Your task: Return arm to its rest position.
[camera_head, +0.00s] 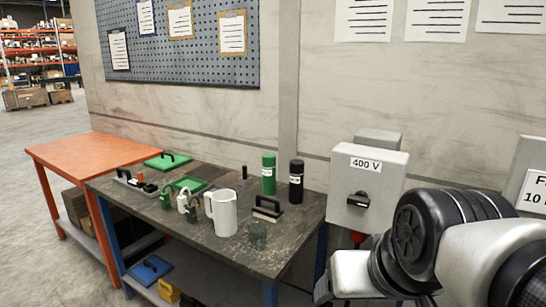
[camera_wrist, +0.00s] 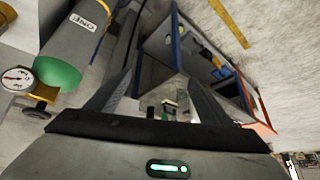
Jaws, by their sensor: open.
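My gripper (camera_wrist: 162,80) shows in the wrist view with its two dark fingers spread apart and nothing between them. Beyond the fingers is the workbench, seen tilted and at a distance. In the head view my arm (camera_head: 440,245) reaches in at the lower right, in front of the wall and right of the workbench (camera_head: 275,262). The fingers cannot be made out in the head view.
The workbench holds a white pitcher (camera_head: 224,214), a green bottle (camera_head: 268,174), a black bottle (camera_head: 296,182) and several small tools. A 400 V switch box (camera_head: 372,170) is close to my arm. The wrist view shows a grey-green cylinder (camera_wrist: 75,45) and a gauge (camera_wrist: 17,79) at left.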

